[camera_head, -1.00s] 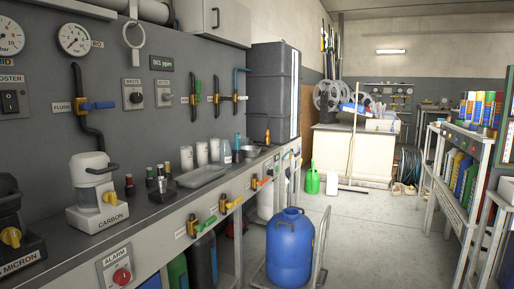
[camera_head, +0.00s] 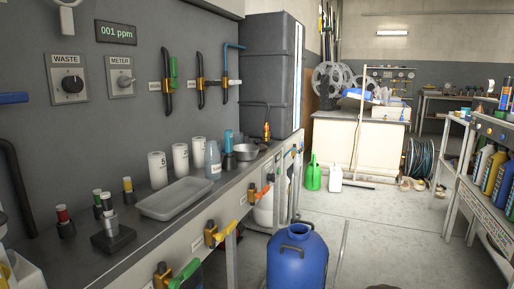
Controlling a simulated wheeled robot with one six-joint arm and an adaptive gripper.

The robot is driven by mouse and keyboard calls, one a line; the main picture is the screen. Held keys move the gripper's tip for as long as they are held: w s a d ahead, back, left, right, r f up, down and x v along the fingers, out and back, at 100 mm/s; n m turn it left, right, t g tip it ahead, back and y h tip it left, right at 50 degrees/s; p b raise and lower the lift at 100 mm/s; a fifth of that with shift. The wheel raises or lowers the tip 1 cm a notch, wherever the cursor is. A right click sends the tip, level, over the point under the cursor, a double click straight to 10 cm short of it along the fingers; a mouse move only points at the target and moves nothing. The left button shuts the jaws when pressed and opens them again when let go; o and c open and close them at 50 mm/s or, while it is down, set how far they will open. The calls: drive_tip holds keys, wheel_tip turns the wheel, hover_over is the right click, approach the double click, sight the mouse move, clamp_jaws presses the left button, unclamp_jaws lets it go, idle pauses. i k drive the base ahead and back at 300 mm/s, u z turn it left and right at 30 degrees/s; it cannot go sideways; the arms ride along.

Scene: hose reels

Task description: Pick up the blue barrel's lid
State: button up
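The blue barrel (camera_head: 297,262) stands on the floor at the bottom middle of the head view, beside the front of the grey workbench. Its lower part is cut off by the frame's bottom edge. Its blue lid (camera_head: 297,233) is on top, with a dark handle shape at the shoulder beside it. My gripper is not in this view.
The workbench (camera_head: 95,245) runs along the left, with a tray (camera_head: 175,199), white cups and a metal bowl (camera_head: 245,152) on it. Coloured valve handles stick out from its front. A shelf rack (camera_head: 486,185) stands at right. Open floor (camera_head: 385,235) lies between.

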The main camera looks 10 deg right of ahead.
sight(262, 147)
drive_tip(key=k, duration=1.25)
drive_tip(key=z, duration=0.7)
drive_tip(key=i, duration=1.55)
drive_tip(key=z, duration=0.55)
drive_tip(key=i, duration=3.5)
drive_tip(key=u, duration=1.45)
drive_tip(key=i, duration=0.85)
drive_tip(key=u, duration=1)
